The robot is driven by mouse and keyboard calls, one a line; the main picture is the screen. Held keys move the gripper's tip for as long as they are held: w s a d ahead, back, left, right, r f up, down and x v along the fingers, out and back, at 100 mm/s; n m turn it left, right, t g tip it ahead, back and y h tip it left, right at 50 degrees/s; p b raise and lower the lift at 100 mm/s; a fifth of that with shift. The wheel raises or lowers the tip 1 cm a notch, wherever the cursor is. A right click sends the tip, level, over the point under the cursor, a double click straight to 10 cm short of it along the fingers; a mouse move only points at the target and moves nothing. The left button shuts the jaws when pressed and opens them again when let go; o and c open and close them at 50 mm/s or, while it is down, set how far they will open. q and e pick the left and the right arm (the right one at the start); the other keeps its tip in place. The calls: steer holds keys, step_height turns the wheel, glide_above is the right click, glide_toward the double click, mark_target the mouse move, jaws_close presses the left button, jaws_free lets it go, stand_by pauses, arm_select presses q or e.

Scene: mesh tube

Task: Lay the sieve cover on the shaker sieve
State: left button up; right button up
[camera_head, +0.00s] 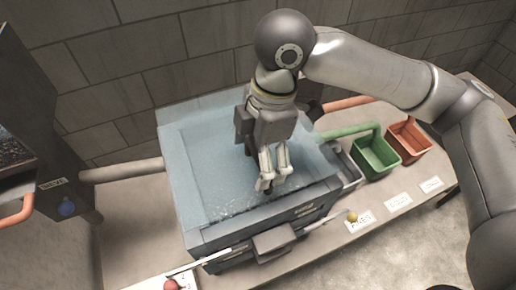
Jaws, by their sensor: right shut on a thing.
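The sieve cover (205,165) is a pale blue, see-through, box-like piece in the middle of the head view. It lies over the grey shaker sieve (285,220), whose dark front edge and latch show below it. I cannot tell whether the cover rests fully on the sieve or is slightly above it. My right gripper (268,184) points down over the cover's right half and is shut on the cover. The fingers hide the exact place of the grip. My left gripper is not in view.
A green bin (375,153) and an orange bin (409,140) stand on the bench to the right, with white labels before them. A pipe (120,170) joins from the left, near a dark cabinet (40,120). A red knob (170,285) is at the front. A brick wall stands behind.

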mark_target(258, 172)
steer(key=shift+f+b, duration=0.35)
steer(key=shift+f, duration=0.45)
steer(key=shift+f+b, duration=0.55)
steer(key=shift+f, duration=1.25)
steer(key=o, duration=1.7)
steer(key=shift+o, duration=1)
steer(key=shift+s, duration=0.1)
steer(key=shift+f, duration=0.15)
